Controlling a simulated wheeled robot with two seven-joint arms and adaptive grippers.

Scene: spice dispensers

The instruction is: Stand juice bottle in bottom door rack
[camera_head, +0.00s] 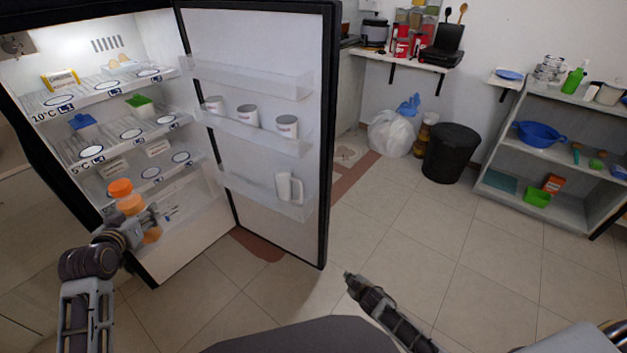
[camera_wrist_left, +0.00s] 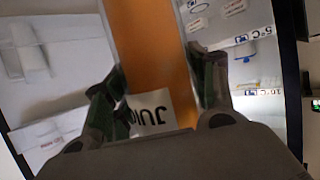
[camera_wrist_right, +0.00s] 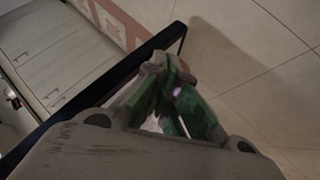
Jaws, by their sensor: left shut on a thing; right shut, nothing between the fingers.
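The orange juice bottle (camera_head: 127,200), with an orange cap, is upright in front of the open fridge's lower part. My left gripper (camera_head: 148,222) is shut on it. In the left wrist view the orange bottle (camera_wrist_left: 148,50) fills the space between the fingers, and part of its white label shows. The bottom door rack (camera_head: 262,196) is to the right of the bottle, on the inside of the open door, and holds a white jug-like container (camera_head: 289,187) at its right end. My right gripper (camera_head: 350,280) is shut and empty, low in front of the door.
The fridge door (camera_head: 328,140) stands wide open. The middle door rack (camera_head: 262,133) holds several white cups or jars, and the top door rack (camera_head: 250,78) looks empty. The left part of the bottom rack is free. A black bin (camera_head: 451,153) and open floor lie to the right.

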